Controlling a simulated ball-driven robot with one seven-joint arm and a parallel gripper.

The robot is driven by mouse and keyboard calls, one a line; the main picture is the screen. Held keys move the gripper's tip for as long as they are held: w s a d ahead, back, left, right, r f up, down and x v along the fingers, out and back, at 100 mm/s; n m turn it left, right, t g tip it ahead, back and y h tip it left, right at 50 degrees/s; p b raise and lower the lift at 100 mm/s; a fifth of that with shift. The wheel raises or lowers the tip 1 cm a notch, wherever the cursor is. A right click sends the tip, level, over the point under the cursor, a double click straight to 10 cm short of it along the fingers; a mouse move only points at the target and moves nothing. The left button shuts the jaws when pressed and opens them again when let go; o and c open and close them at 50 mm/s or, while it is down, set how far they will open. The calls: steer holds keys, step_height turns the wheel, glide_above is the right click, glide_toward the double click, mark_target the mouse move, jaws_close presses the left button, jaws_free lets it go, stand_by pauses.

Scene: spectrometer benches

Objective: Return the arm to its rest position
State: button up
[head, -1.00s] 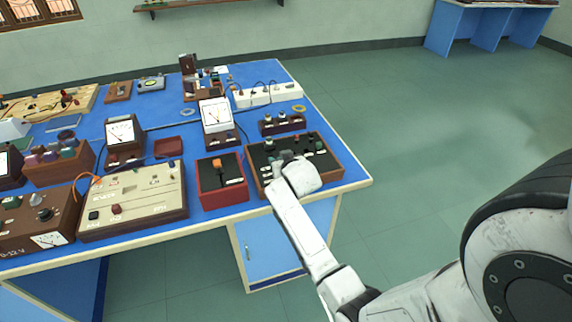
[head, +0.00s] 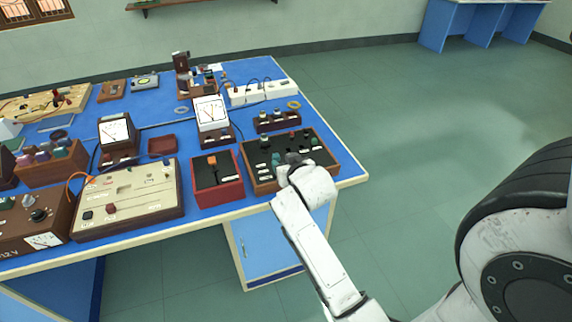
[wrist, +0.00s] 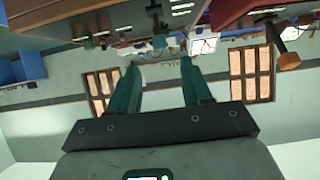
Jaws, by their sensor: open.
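My arm reaches from the lower right of the head view toward the blue bench (head: 222,214). My gripper (head: 290,158) is in front of the dark control box (head: 318,158) with knobs and sockets, near the bench's front right edge. In the head view the wrist hides most of the jaws. In the wrist view my gripper (wrist: 158,72) shows two green fingers spread apart with nothing between them. The bench and its instruments appear upside down at the top of that view.
A red box with an orange switch (head: 213,168) stands left of the control box. White-faced meters (head: 211,112), a cream panel box (head: 128,200) and a white power strip (head: 262,92) crowd the bench. The green floor (head: 400,130) to the right is clear.

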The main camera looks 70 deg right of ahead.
stand_by(0.3)
steer(key=a+f+n+g+y, duration=0.1)
steer(key=a+f+n+y, duration=0.3)
steer(key=a, duration=0.6)
steer(key=s+a+f+n+g+y, duration=0.2)
steer(key=s+a, duration=0.4)
steer(key=a, duration=0.4)
steer(key=s+a+f+n+g+y, duration=0.3)
steer(key=s+a, duration=0.4)
steer(key=a, duration=0.3)
steer(key=shift+f+g, duration=0.6)
steer(key=shift+f, duration=0.05)
